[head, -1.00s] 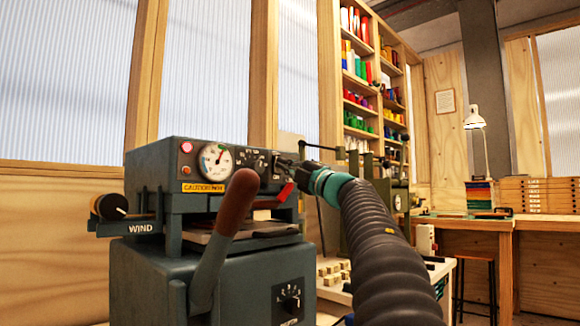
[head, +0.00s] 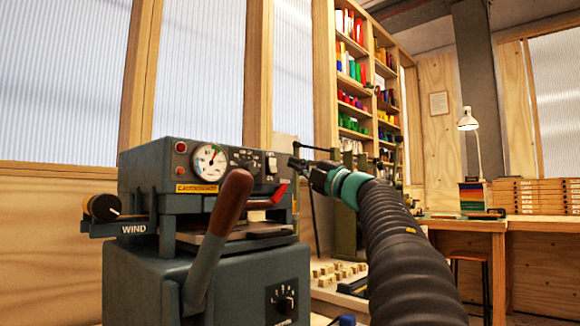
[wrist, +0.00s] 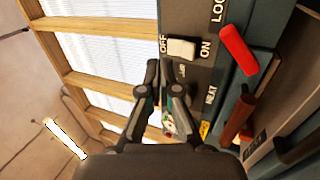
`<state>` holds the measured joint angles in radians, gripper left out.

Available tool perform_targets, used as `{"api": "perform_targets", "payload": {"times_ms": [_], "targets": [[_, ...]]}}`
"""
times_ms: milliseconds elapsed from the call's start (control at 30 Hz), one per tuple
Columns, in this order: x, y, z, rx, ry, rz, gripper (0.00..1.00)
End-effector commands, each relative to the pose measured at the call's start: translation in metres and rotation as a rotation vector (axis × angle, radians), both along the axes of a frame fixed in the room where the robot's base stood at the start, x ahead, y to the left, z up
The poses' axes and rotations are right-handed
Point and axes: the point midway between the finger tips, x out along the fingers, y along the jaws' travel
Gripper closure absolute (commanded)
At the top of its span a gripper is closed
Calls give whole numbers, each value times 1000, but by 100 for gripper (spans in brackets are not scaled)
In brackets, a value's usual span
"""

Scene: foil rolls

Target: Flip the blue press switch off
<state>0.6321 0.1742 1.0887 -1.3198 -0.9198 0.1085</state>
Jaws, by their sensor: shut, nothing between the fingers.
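The blue-grey press (head: 215,215) stands at left centre in the head view. Its front panel carries a white rocker switch (head: 271,165), also visible in the wrist view (wrist: 181,48) between the words OFF and ON. The red indicator lamp (head: 181,147) at the panel's left looks dark, not glowing. My gripper (head: 296,161) is just right of the switch in the head view, apart from it. In the wrist view my gripper (wrist: 160,68) has its fingertips together, empty, and just short of the switch. Which side of the rocker is pressed in is hard to tell.
A lever with a brown grip (head: 232,198) rises in front of the press. A red handle (head: 279,194) sits below the switch. A round gauge (head: 209,161) is on the panel. A low table with pale blocks (head: 335,272) and a wooden bench (head: 480,226) stand to the right.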

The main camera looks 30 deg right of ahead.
Motion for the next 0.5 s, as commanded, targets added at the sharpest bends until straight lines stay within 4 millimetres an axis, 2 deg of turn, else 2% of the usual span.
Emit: {"api": "perform_targets", "payload": {"times_ms": [33,200,300,500], "targets": [[-13,-5,0,-2,-3,-4,100],[-48,-22,0,0,-2,-12,100],[-64,-29,0,-1,-2,-15,100],[-84,-36,0,-1,-1,-11,100]]}}
